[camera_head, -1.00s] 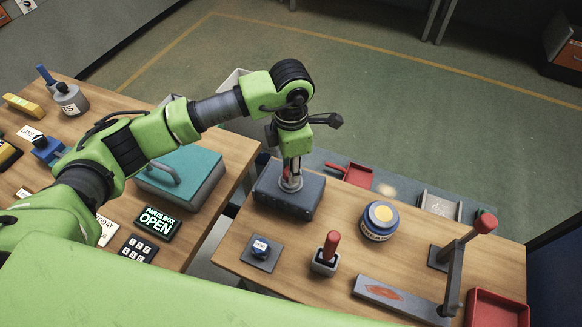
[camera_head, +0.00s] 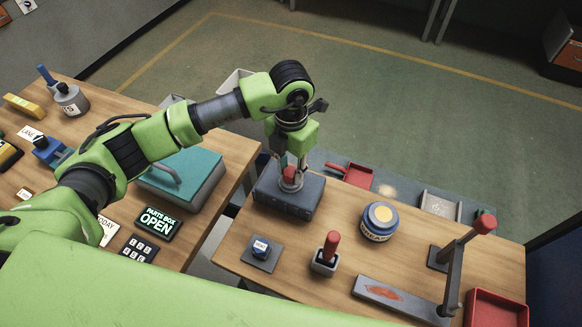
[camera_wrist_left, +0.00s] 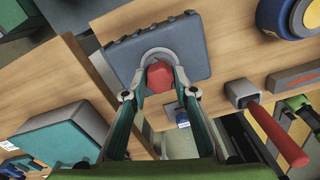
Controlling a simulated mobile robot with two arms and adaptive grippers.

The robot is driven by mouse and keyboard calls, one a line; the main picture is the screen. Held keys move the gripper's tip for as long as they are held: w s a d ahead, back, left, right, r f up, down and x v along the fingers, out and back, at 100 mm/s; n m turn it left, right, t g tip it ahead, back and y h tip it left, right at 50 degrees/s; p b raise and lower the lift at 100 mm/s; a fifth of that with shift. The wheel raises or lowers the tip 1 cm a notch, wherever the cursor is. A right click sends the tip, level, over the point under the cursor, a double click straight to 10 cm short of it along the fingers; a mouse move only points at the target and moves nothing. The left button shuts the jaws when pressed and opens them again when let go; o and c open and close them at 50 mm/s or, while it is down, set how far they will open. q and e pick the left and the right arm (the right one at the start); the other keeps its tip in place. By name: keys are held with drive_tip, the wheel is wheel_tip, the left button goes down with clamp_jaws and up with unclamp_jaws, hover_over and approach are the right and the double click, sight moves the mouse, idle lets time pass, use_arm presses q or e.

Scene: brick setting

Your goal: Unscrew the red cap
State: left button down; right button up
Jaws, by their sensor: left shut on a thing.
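The red cap (camera_head: 290,174) sits in the grey ring on top of a dark blue-grey block (camera_head: 308,203) on the right-hand table. My left gripper (camera_head: 291,180) points down over the block, with its fingers on either side of the cap. In the left wrist view the red cap (camera_wrist_left: 160,76) lies between the two finger tips (camera_wrist_left: 160,92), in front of the pale ring. The gripper is shut on the cap.
A teal box (camera_head: 181,179) stands on the left table.

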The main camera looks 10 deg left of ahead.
sight(291, 171)
use_arm(q)
drive_tip(key=n, duration=0.4)
drive_tip(key=shift+n, duration=0.3)
drive_tip(key=shift+n+p, duration=0.3)
drive_tip(key=shift+n, duration=0.8)
drive_tip(key=shift+n, duration=0.7)
drive_tip(key=c, duration=1.2)
unclamp_jaws()
drive_tip(key=shift+r, duration=0.1)
drive_tip(key=shift+r+p, duration=1.75)
drive_tip(key=shift+r, duration=1.15)
